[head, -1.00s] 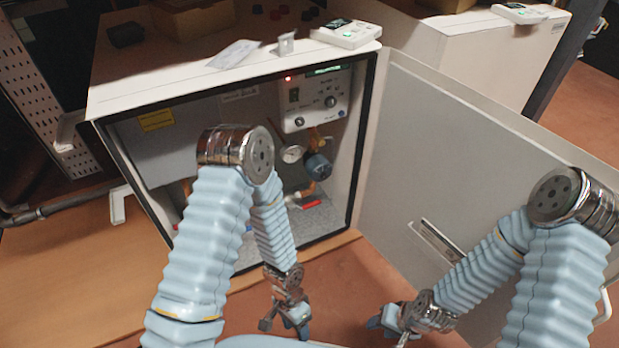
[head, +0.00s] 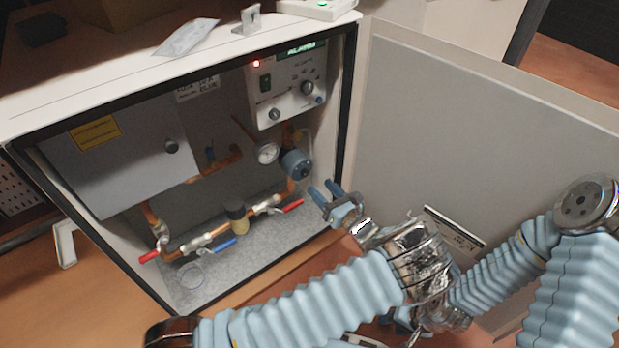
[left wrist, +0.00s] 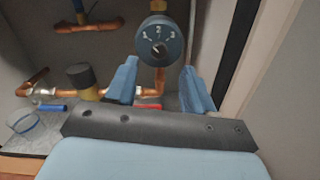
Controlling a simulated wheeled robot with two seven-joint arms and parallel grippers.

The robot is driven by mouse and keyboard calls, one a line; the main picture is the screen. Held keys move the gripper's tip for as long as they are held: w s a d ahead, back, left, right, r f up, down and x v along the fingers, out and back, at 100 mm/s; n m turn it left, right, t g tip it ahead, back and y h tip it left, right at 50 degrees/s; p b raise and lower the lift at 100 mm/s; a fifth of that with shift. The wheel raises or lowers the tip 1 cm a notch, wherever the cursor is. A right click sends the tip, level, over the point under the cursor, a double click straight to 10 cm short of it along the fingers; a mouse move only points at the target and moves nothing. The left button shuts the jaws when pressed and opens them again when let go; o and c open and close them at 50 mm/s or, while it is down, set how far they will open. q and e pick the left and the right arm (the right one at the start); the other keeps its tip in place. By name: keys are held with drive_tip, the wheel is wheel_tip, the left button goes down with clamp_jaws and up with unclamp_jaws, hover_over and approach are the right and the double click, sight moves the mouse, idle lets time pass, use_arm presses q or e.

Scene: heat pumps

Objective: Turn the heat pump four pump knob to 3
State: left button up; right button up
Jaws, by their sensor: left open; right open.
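The round blue-grey pump (head: 296,163) sits on copper piping at the right inside the open cabinet. In the left wrist view its dial face (left wrist: 172,36) shows the marks 1, 2 and 3 around a small dark knob (left wrist: 158,48); I cannot tell exactly which mark the pointer meets. My left gripper (head: 328,193) is open and empty, just in front of and below the pump. In the left wrist view its fingers (left wrist: 160,82) stand apart, below the dial and not touching it. My right gripper (head: 412,334) is open, low in the head view, mostly hidden behind my left arm.
The cabinet door (head: 450,130) stands open on the right. A white control box (head: 290,85) with a red light and green display is above the pump. A gauge (head: 267,152) and red-handled valve (head: 290,206) are close by. The cabinet's right edge is near my left gripper.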

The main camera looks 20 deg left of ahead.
sight(306, 174)
use_arm(q)
drive_tip(key=x, duration=0.6)
drive_tip(key=shift+a, duration=0.2)
clamp_jaws()
